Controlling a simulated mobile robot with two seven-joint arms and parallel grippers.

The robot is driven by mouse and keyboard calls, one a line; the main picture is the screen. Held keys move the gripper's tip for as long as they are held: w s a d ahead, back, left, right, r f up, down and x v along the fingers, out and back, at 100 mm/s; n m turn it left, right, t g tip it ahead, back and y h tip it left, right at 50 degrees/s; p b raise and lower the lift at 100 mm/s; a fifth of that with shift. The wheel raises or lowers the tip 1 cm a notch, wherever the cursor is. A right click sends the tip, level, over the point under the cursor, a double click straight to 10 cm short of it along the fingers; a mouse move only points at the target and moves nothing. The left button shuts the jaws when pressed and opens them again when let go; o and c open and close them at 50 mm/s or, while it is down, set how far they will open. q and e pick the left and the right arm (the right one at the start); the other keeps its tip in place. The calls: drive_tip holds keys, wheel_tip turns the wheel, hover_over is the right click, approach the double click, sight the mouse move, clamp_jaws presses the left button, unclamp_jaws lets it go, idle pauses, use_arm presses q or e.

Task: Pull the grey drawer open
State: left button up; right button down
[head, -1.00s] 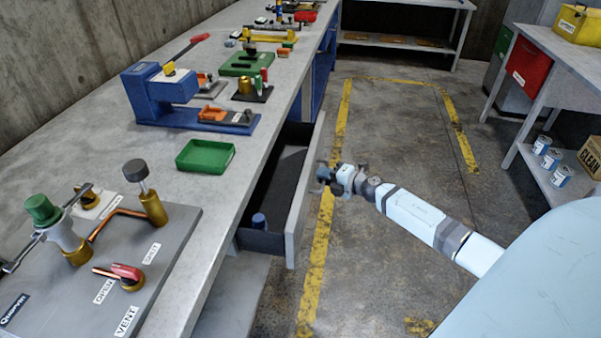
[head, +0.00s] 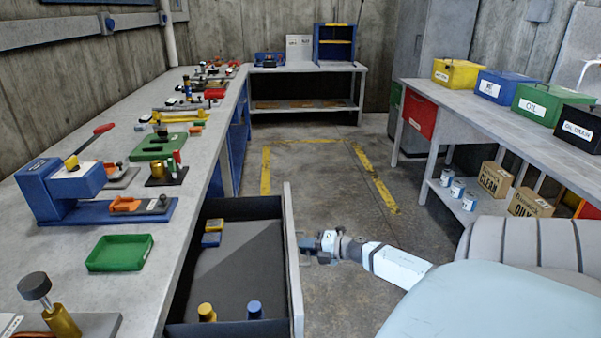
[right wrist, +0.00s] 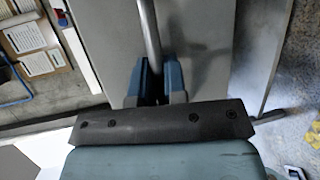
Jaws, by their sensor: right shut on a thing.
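The grey drawer (head: 294,255) under the long bench stands well open in the head view. Inside it lie a blue and yellow block pair near the far end, a yellow-topped piece and a blue piece near the front. My right gripper (head: 308,247) is at the outer face of the drawer front. In the right wrist view its two blue fingers (right wrist: 158,82) are shut on the drawer's bar handle (right wrist: 150,40), with the grey front panel behind. My left gripper is not in view.
The long bench (head: 130,205) on the left carries a blue vise, a green tray (head: 120,253) and several fixtures. A second bench (head: 480,100) with coloured bins stands at the right. The floor between them is clear, with yellow lines.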

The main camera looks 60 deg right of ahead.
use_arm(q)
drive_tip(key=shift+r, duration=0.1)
use_arm(e)
drive_tip(key=c, duration=1.4)
unclamp_jaws()
drive_tip(key=shift+c, duration=0.2)
drive_tip(key=shift+s, duration=0.1)
use_arm(q)
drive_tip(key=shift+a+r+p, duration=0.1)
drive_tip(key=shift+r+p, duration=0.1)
drive_tip(key=shift+p, duration=0.55)
use_arm(e)
drive_tip(key=v, duration=1.3)
drive_tip(key=shift+s, duration=0.3)
drive_tip(key=shift+d, duration=0.1)
